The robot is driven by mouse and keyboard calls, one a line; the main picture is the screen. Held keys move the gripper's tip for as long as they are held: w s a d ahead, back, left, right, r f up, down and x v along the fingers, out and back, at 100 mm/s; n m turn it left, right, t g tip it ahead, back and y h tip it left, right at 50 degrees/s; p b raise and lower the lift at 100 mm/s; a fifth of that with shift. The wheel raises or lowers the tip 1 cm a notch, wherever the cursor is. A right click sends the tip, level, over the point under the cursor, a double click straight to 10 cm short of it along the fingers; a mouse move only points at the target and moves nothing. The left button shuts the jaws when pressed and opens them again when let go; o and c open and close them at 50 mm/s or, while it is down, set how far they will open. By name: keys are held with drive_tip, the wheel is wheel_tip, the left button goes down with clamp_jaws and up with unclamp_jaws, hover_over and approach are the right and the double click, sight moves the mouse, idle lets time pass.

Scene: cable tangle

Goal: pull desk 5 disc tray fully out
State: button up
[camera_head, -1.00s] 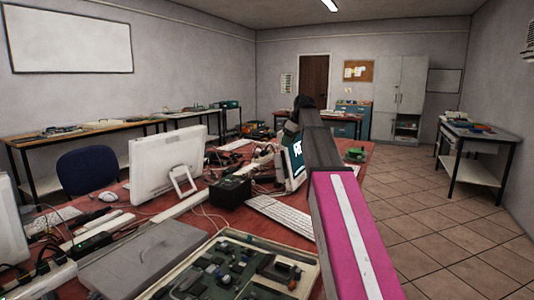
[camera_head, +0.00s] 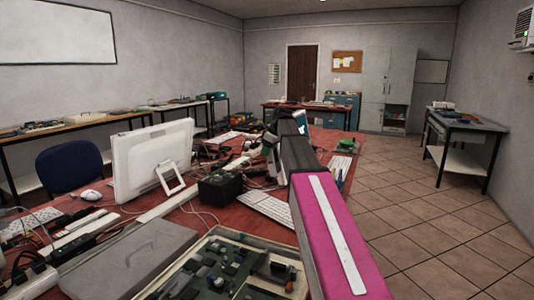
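My magenta and grey arm (camera_head: 335,235) reaches forward from the lower right over the red-topped desk row (camera_head: 222,170). Its far end, a dark and pale grey part (camera_head: 270,142), is small and partly behind the arm's grey link. I cannot make out the fingers or whether they hold anything. No disc tray can be made out. A sliver of a blue and white lettered panel (camera_head: 300,124) shows behind my arm, and the arm hides much of that part of the desk.
A white monitor (camera_head: 150,160), a black box (camera_head: 220,188), a white keyboard (camera_head: 268,208), cables and an open case of circuit parts (camera_head: 225,270) crowd the desk. A blue chair (camera_head: 70,165) stands left. The tiled floor (camera_head: 420,215) at right is clear.

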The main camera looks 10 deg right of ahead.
drive_tip(key=shift+a+f, duration=0.1)
drive_tip(key=shift+f, duration=0.25)
drive_tip(key=shift+c, duration=0.3)
clamp_jaws()
drive_tip(key=s+a, duration=0.3)
drive_tip(key=s, duration=0.2)
drive_tip(key=shift+s+a, duration=0.15)
drive_tip(key=shift+a, duration=0.15)
drive_tip(key=shift+o, duration=0.3)
unclamp_jaws()
drive_tip(key=shift+r, duration=0.15)
